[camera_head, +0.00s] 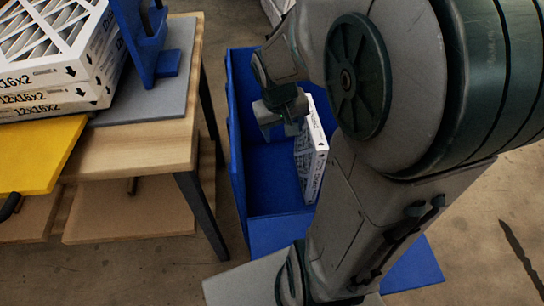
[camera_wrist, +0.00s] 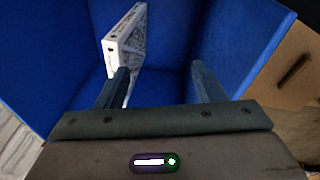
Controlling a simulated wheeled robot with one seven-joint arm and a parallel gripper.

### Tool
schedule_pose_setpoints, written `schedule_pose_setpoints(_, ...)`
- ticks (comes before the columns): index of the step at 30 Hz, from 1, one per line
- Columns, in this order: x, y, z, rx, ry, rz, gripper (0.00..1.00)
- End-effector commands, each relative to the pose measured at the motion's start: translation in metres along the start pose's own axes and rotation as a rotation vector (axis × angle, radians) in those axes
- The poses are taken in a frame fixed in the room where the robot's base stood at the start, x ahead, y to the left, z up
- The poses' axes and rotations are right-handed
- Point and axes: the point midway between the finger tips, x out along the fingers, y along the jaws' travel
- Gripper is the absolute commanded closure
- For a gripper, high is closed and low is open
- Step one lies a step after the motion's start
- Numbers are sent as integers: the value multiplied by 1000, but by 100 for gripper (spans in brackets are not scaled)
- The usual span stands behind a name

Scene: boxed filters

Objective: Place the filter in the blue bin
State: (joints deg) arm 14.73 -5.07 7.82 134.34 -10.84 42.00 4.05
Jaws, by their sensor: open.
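The white-framed filter (camera_head: 311,155) stands on edge inside the blue bin (camera_head: 237,135), towards its right side. In the wrist view the filter (camera_wrist: 127,42) leans slightly and sits at the left finger, partly hidden behind it. I cannot tell whether they touch. My gripper (camera_head: 282,118) is inside the bin's opening beside the filter's upper part. Its fingers are wide apart in the wrist view (camera_wrist: 160,76), with only blue bin surface (camera_wrist: 168,45) between them. My arm hides the bin's right side in the head view.
A wooden table (camera_head: 150,142) stands left of the bin, with stacked boxed filters (camera_head: 60,92), a grey mat (camera_head: 150,103), a blue upright holder (camera_head: 145,45) and a yellow panel (camera_head: 38,152). A cardboard box (camera_wrist: 288,75) with a hand slot is right of the bin in the wrist view.

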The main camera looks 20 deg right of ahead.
Motion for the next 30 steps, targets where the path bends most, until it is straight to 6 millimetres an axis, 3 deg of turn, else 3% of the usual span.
schedule_pose_setpoints(1,-13,-12,15,-15,3,-18,38)
schedule_pose_setpoints(6,-36,-40,62,-46,-18,-96,38)
schedule_pose_setpoints(10,-44,-51,83,-62,-29,-140,38)
schedule_pose_setpoints(15,-46,-55,91,-68,-35,-157,38)
schedule_pose_setpoints(30,-46,-55,90,-67,-34,-155,38)
